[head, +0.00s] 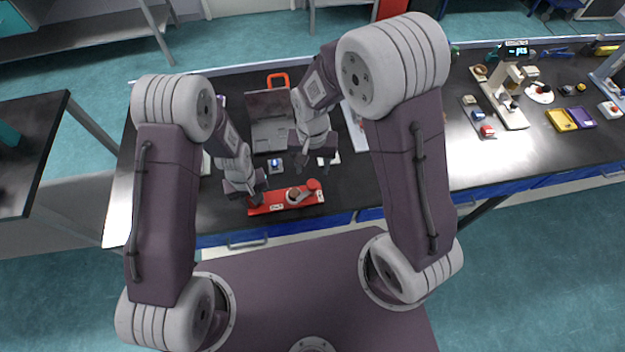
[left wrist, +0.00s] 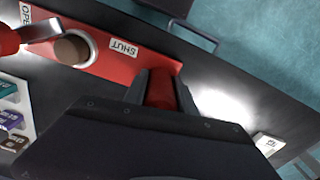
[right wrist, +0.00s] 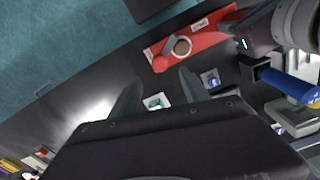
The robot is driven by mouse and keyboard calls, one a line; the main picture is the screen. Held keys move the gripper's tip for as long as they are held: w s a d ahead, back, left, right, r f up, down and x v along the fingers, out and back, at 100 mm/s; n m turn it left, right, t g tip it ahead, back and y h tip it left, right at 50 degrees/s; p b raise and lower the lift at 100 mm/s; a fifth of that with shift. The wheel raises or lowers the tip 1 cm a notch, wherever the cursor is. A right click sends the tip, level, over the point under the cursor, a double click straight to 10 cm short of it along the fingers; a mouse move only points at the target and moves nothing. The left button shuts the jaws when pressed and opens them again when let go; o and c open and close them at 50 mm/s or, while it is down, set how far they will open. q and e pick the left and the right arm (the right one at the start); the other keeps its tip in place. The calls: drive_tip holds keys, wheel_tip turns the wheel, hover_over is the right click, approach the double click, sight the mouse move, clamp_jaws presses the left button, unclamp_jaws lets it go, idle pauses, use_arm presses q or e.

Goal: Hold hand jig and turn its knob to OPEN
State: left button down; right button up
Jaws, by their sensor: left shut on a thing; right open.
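The hand jig (head: 268,203) is a flat red plate near the table's front edge. It has a round brown hub (left wrist: 70,49) and a silver lever ending in a red knob (head: 313,185). In the left wrist view, a SHUT label (left wrist: 124,48) is between the hub and my left gripper, and an OPEN label (left wrist: 26,14) is at the far end. The lever points toward that far end, with the red knob (right wrist: 160,64) beside the label but off it. My left gripper (left wrist: 162,86) is shut on the jig's end. My right gripper (head: 312,166) is open and empty, apart from the knob.
A grey open case (head: 268,120) stands behind the jig. A small blue-topped block (head: 275,165) lies between them, and it shows in the right wrist view (right wrist: 210,79). Instruments and colored trays (head: 562,120) fill the table's right end.

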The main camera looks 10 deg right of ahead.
sight(312, 183)
wheel_tip(312, 183, down, 9)
drive_tip(key=shift+r, duration=0.2)
clamp_jaws()
drive_tip(key=n, duration=0.5)
drive_tip(key=shift+n, duration=0.3)
drive_tip(key=n, duration=0.6)
idle(0.7)
unclamp_jaws()
